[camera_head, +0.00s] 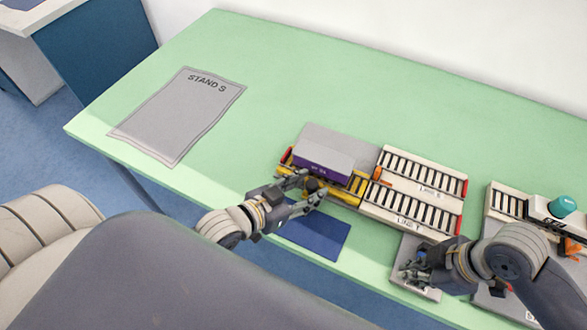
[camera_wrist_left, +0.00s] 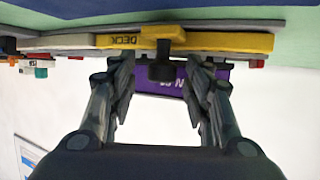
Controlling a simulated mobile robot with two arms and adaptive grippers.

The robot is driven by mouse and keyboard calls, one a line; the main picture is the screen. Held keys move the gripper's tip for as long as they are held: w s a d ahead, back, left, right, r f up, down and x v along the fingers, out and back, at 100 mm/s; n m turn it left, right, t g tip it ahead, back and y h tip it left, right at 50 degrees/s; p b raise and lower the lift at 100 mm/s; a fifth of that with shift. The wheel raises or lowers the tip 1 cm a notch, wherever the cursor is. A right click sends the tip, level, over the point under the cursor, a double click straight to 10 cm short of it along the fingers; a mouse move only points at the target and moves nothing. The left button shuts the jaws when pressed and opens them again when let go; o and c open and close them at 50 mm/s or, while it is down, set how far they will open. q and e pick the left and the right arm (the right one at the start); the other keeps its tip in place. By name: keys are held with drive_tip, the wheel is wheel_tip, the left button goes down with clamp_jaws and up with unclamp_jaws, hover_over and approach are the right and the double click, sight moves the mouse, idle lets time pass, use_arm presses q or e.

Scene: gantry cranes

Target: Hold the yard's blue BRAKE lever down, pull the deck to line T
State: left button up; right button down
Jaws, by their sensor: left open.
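The yellow deck (camera_head: 345,196) carries a purple box (camera_head: 322,160) and sits at the left end of the roller lines. Line T (camera_head: 409,211) is the nearer roller track, right of the deck. My left gripper (camera_head: 307,188) is open at the deck's near side. In the left wrist view, the deck's yellow bar (camera_wrist_left: 225,42) lies ahead, and its dark knob (camera_wrist_left: 161,70) stands between my open fingers (camera_wrist_left: 161,80). My right gripper (camera_head: 407,272) is over a small grey labelled plate (camera_head: 398,253); its finger opening is unclear.
A second roller track (camera_head: 424,175) lies behind line T. A dark blue mat (camera_head: 318,236) lies in front of the deck. Right is another unit with a teal knob (camera_head: 562,205). The grey STAND S mat (camera_head: 180,115) lies left, with clear green table around it.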

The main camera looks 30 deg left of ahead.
use_arm(q)
drive_tip(key=v, duration=1.2)
use_arm(e)
drive_tip(key=shift+w, duration=0.1)
drive_tip(key=shift+r, duration=0.15)
use_arm(q)
drive_tip(key=shift+r+p, duration=1.1)
drive_tip(key=shift+p, duration=0.1)
use_arm(e)
drive_tip(key=shift+r, duration=0.7)
drive_tip(key=shift+r+p, duration=0.45)
drive_tip(key=shift+p, duration=0.05)
use_arm(q)
drive_tip(key=r+p, duration=0.1)
drive_tip(key=r, duration=0.1)
drive_tip(key=r+p, duration=0.2)
drive_tip(key=shift+s+r, duration=0.25)
use_arm(e)
drive_tip(key=a+v, duration=0.1)
drive_tip(key=v, duration=1.2)
drive_tip(key=shift+r, duration=0.1)
